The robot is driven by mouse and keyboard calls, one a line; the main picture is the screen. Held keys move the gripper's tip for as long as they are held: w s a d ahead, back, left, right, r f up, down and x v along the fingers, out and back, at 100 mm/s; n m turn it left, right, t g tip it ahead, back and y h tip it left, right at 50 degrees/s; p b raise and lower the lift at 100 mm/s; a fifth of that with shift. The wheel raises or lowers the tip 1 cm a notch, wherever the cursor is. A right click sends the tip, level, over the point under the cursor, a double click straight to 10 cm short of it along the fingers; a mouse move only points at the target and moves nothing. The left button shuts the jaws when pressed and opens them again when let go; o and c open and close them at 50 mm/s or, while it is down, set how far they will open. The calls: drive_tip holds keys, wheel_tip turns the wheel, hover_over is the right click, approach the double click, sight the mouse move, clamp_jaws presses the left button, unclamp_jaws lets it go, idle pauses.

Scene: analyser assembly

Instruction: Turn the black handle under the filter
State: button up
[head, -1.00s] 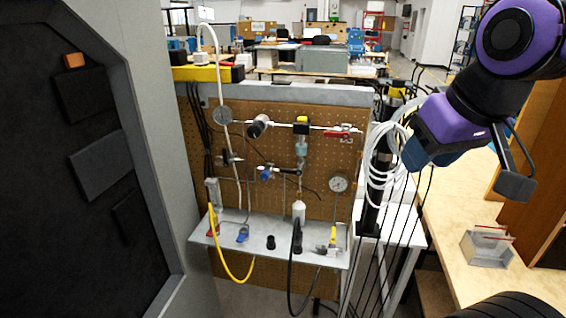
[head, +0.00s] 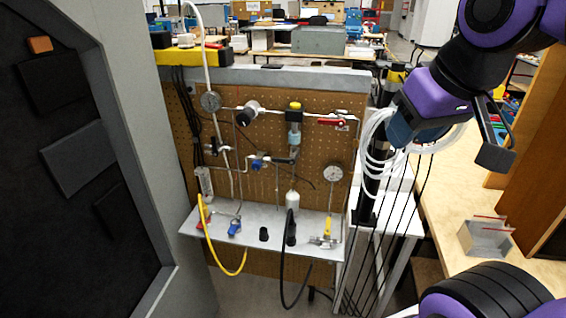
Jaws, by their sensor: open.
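The filter (head: 294,136) is a short clear-blue cylinder with a yellow top, mounted upright on the pegboard panel. Just below it, the small black handle (head: 287,160) sticks out roughly level on the pipe. My gripper (head: 408,128) is at the right, beside the coil of white tubing and well apart from the handle. It is open and holds nothing that I can see; its fingertips are hard to make out against the coil.
A red-handled valve (head: 331,121) and a gauge (head: 333,173) are right of the filter. A metal shelf (head: 215,243) juts out below, with a white bottle (head: 292,202) and hoses. The white coil (head: 374,165) hangs on a black post. A dark cabinet (head: 80,160) stands left.

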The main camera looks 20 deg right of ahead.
drive_tip(key=w+d+f+g+h, duration=0.1)
drive_tip(key=w+f+g+h, duration=0.4)
drive_tip(key=w, duration=0.5)
drive_tip(key=n+t+h, duration=0.8)
drive_tip(key=t+h, duration=0.1)
drive_tip(key=t, duration=0.2)
approach(278, 161)
drive_tip(key=shift+m, duration=0.3)
drive_tip(key=x, duration=1)
drive_tip(key=shift+w+d, duration=0.15)
clamp_jaws()
